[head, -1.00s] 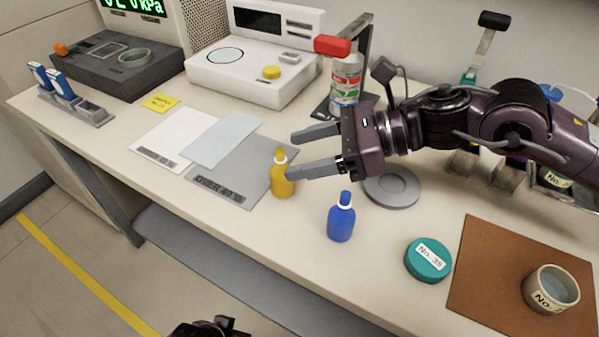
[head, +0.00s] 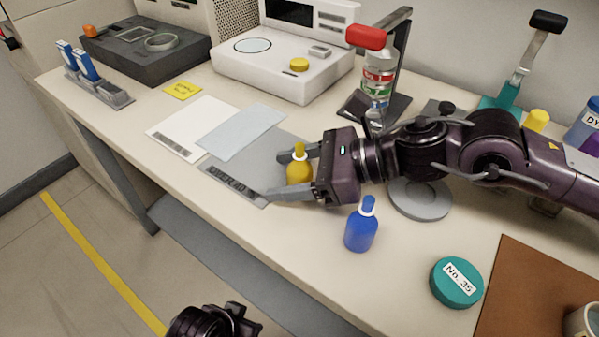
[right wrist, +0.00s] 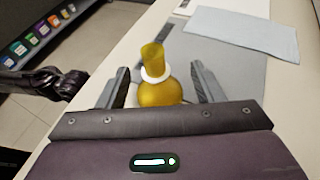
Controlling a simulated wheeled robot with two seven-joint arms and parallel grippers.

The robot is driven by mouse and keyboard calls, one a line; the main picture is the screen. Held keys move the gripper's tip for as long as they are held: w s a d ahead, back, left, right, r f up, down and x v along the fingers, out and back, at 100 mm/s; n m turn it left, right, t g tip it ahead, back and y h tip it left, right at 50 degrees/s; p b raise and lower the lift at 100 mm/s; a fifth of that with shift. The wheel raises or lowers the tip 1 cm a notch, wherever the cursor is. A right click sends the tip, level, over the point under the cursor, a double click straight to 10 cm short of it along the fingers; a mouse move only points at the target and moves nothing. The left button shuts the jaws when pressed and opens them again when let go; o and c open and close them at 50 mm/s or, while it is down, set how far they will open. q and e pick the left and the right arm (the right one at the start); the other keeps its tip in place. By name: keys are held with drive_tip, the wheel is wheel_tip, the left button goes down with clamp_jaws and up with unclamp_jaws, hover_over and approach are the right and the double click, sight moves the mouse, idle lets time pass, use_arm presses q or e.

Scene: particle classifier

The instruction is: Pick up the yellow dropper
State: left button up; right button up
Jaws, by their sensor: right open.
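The yellow dropper (head: 299,169) stands upright on the front edge of the grey sheet. It has a white collar and a yellow tip. My right gripper (head: 276,173) is open, with one finger on each side of the dropper. In the right wrist view the dropper (right wrist: 159,92) is between the two fingers (right wrist: 160,85), with a gap visible on both sides. My left arm (head: 213,322) shows only in part at the bottom of the head view; its gripper fingers cannot be made out.
A blue dropper (head: 361,226) stands close beside my right gripper. A grey round plate (head: 420,203) lies under my right forearm. A teal lid (head: 456,282) and a brown mat (head: 530,290) are at the right. White and pale blue sheets (head: 240,131) lie left of the gripper.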

drive_tip(key=c, duration=1.1)
drive_tip(key=shift+r, duration=0.3)
